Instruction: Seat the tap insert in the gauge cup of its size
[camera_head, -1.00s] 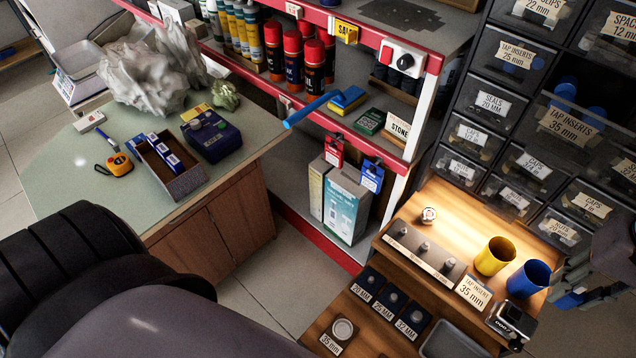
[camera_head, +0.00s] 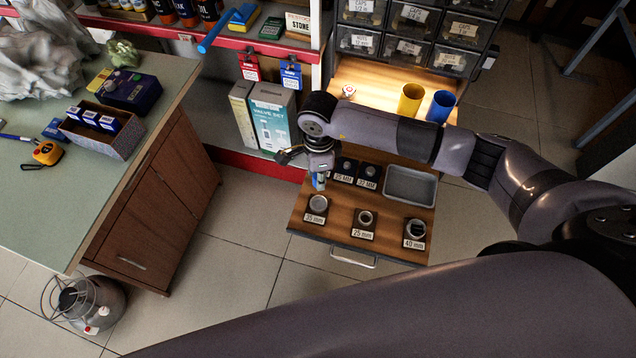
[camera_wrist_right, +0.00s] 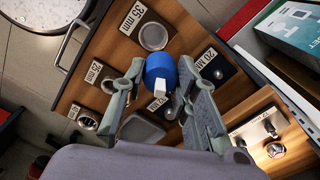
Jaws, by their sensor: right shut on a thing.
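My right gripper (camera_wrist_right: 160,92) is shut on a blue tap insert (camera_wrist_right: 160,68) with a white stem. In the head view the insert (camera_head: 319,181) hangs below my right gripper (camera_head: 318,168), just behind the 35 mm gauge cup (camera_head: 318,203). It appears to be above the board, apart from the cup. The 35 mm cup also shows in the wrist view (camera_wrist_right: 153,37), and looks empty. The 25 mm cup (camera_head: 366,217) and 40 mm cup (camera_head: 414,229) stand to its right. No size mark on the insert is readable. My left gripper is out of view.
Dark labelled blocks (camera_head: 368,175) and a grey tray (camera_head: 410,186) sit behind the cups on the wooden pull-out board (camera_head: 340,232). Yellow (camera_head: 410,104) and blue (camera_head: 440,105) cups stand on the shelf behind my right arm. Valve boxes (camera_head: 272,115) stand left of it.

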